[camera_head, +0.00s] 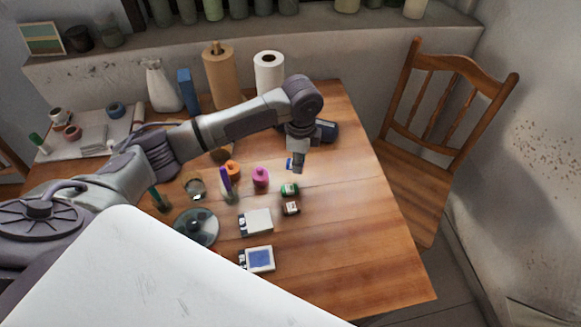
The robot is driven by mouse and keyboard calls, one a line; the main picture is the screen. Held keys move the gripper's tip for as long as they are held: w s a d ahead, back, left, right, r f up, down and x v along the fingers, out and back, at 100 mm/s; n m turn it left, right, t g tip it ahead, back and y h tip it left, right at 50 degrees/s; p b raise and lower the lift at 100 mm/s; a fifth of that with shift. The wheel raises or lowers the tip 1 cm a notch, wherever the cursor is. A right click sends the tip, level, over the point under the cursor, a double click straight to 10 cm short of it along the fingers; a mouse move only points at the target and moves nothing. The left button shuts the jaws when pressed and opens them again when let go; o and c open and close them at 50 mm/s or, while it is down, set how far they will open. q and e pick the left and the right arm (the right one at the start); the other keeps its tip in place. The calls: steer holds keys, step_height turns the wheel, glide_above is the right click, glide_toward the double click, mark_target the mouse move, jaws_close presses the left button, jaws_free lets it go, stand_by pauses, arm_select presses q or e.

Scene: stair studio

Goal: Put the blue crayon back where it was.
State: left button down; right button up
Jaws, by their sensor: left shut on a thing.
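My left gripper (298,160) points down over the table's right half, beyond a small green block (289,189) and a small brown block (291,208). It is shut on a small blue piece with a pale patch, which I take to be the blue crayon (290,163). The blue crayon shows at the left side of the fingers, which hide part of it. I cannot tell whether it touches the wooden table (350,240). My right gripper is not in view.
A pink bottle (261,178), an orange bottle (232,170) and a purple upright item (226,182) stand left of the gripper. Two flat boxes (257,221) (259,259) lie nearer. Paper rolls (221,78) (269,74) stand behind. The table's right front is clear; a chair (430,150) stands right.

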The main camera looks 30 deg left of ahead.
mark_target(290, 159)
arm_select(q)
steer(key=a+f, duration=0.2)
steer(key=shift+w+a, duration=0.15)
steer(key=shift+a, duration=0.2)
steer(key=shift+f+p, duration=0.3)
steer(key=shift+f, duration=1.6)
steer(key=shift+f, duration=0.1)
steer(key=c, duration=1.2)
jaws_free()
step_height(290, 159, up, 12)
steer(key=shift+r, duration=0.15)
